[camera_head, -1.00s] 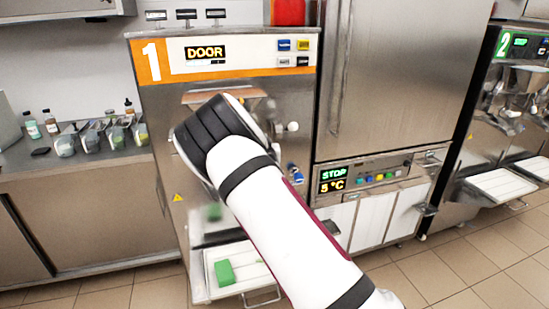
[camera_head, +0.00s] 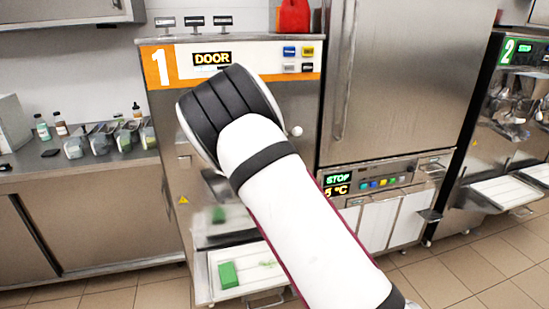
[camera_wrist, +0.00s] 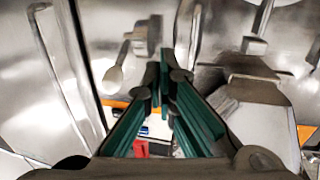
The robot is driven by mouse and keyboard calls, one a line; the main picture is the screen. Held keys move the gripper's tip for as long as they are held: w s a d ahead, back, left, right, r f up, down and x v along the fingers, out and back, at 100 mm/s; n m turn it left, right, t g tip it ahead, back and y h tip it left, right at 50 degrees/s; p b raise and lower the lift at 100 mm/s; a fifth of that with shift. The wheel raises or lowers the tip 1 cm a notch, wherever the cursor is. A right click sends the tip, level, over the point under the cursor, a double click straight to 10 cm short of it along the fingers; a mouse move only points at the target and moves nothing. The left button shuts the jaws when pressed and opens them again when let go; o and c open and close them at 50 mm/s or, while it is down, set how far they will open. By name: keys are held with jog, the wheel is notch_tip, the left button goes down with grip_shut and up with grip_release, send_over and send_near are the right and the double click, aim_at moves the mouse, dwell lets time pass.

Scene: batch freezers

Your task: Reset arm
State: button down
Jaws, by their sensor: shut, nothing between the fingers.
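My arm reaches up in front of batch freezer 1 (camera_head: 160,110) in the head view, and its dark elbow covers part of the freezer's front. My gripper is hidden behind the arm in the head view. In the wrist view my gripper (camera_wrist: 165,70) shows two dark fingers with green pads, brought together at the tips with nothing between them. Metal machine surfaces stand around it in the wrist view. The freezer's display reads DOOR (camera_head: 211,58).
A green block (camera_head: 228,274) lies on the white tray (camera_head: 213,263) below freezer 1. A steel cabinet (camera_head: 420,80) stands to the right, with its STOP display (camera_head: 339,179). Freezer 2 (camera_head: 500,125) is farther right. Bottles and containers (camera_head: 102,138) sit on the left counter (camera_head: 25,172).

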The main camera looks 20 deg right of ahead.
jog(key=s+a+r+g+y, duration=0.1)
jog(key=s+r+g, duration=0.25)
jog(key=s, duration=0.35)
jog(key=s+r+m+g+y, duration=0.1)
jog(key=s+r+g, duration=0.1)
jog(key=s+r, duration=0.3)
jog(key=s+a+r+g+y, duration=0.1)
jog(key=s+r+g, duration=0.1)
jog(key=s, duration=0.6)
jog(key=s+r+n+g, duration=0.1)
jog(key=s+g, duration=0.1)
jog(key=s, duration=1.2)
jog(key=s+a+r+n+g, duration=0.1)
jog(key=s+n+g, duration=0.1)
jog(key=s, duration=1.1)
jog(key=shift+s+a+g+y, duration=0.3)
jog(key=shift+s+g+y, duration=0.1)
jog(key=shift+g, duration=0.05)
jog(key=shift+w+r, duration=0.1)
jog(key=shift+r, duration=0.05)
